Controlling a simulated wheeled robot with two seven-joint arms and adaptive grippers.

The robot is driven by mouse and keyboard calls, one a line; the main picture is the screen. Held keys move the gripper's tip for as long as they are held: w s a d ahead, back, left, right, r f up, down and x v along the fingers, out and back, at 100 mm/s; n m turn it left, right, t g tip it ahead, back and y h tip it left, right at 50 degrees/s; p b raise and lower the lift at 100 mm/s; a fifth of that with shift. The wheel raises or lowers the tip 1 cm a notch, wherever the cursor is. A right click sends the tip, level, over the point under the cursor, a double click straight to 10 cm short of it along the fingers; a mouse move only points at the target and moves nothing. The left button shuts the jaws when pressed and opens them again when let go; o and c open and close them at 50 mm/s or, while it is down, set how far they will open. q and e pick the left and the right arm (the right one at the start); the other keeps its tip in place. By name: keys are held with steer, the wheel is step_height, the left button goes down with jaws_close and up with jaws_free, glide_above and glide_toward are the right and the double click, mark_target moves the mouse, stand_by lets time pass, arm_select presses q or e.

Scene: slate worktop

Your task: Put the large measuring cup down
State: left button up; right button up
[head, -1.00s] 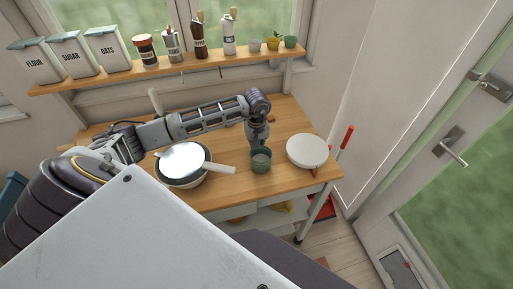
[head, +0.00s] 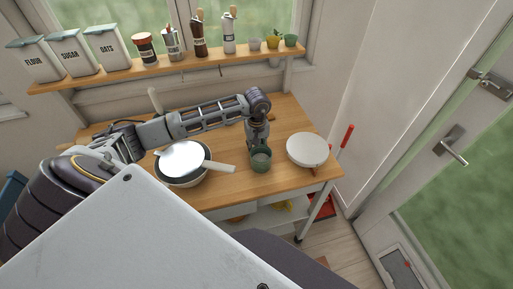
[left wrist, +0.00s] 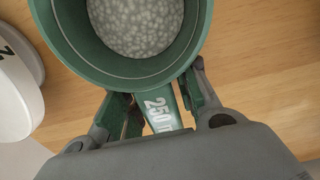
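The large measuring cup (head: 261,160) is dark green and stands upright on the wooden worktop near its front edge, between the pan and the white round dish. In the left wrist view the cup (left wrist: 75,40) holds pale grains, and its handle is marked 250. My left gripper (head: 258,143) is at the handle, behind the cup. Its fingers (left wrist: 163,112) stand on either side of the handle, spread, with a gap visible on the left side. The cup's underside is hidden. My right gripper is not in view.
A pan (head: 182,178) with a pale handle pointing at the cup sits left. A white round dish (head: 307,149) stands close on the right. A shelf (head: 170,75) with canisters and bottles runs along the back. Bare wood (head: 290,118) shows behind the dish.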

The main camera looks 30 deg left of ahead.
arm_select(q)
steer(key=shift+r, duration=0.15)
steer(key=shift+s+d+r+b, duration=0.1)
steer(key=shift+r+b, duration=0.95)
steer(key=shift+r, duration=4.95)
steer(key=shift+f, duration=0.1)
